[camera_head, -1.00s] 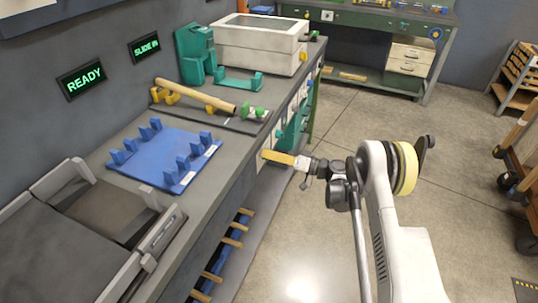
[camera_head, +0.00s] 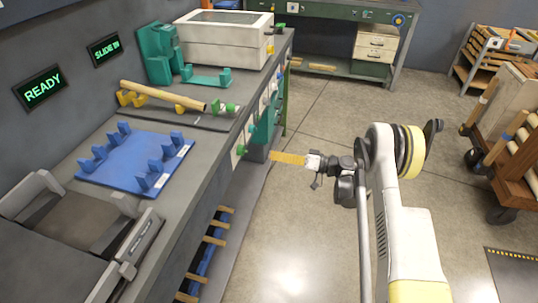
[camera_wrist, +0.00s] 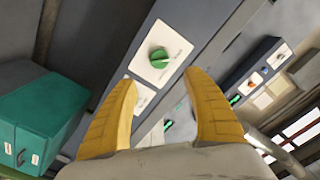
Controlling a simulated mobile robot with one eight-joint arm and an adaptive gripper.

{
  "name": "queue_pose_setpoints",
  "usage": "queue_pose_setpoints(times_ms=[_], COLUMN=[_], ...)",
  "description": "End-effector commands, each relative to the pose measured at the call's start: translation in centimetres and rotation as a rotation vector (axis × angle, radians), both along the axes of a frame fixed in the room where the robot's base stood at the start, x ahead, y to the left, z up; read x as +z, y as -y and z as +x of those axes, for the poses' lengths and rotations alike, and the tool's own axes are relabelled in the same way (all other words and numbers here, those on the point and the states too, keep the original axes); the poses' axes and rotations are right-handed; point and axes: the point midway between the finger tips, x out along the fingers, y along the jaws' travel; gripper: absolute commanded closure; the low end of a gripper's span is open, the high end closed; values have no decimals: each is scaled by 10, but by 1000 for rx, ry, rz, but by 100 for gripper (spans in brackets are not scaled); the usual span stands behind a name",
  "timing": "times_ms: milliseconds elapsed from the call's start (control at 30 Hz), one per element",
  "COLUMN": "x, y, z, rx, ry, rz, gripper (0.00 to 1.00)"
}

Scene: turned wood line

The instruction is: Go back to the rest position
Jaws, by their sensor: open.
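My gripper (camera_head: 272,157) has yellow fingers and hangs in free air over the aisle, to the right of the bench front in the head view. In the wrist view my gripper (camera_wrist: 160,95) is open, its two yellow fingers apart with nothing between them. My arm reaches left from the lower right of the head view.
The grey bench (camera_head: 215,155) runs along the left, with a blue rack (camera_head: 130,165), a wooden rod (camera_head: 160,95) on yellow supports and a white box (camera_head: 225,40). A green knob (camera_wrist: 159,57) shows in the wrist view. A cart (camera_head: 510,150) stands right; open floor lies between.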

Motion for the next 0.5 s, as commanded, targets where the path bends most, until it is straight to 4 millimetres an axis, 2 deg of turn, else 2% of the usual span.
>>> queue_pose_setpoints(times_ms=[367, 500], x=[0, 15], y=[0, -3], z=[0, 4], rx=[0, -6], ry=[0, -27], rz=[-1, -31], gripper=[41, 41])
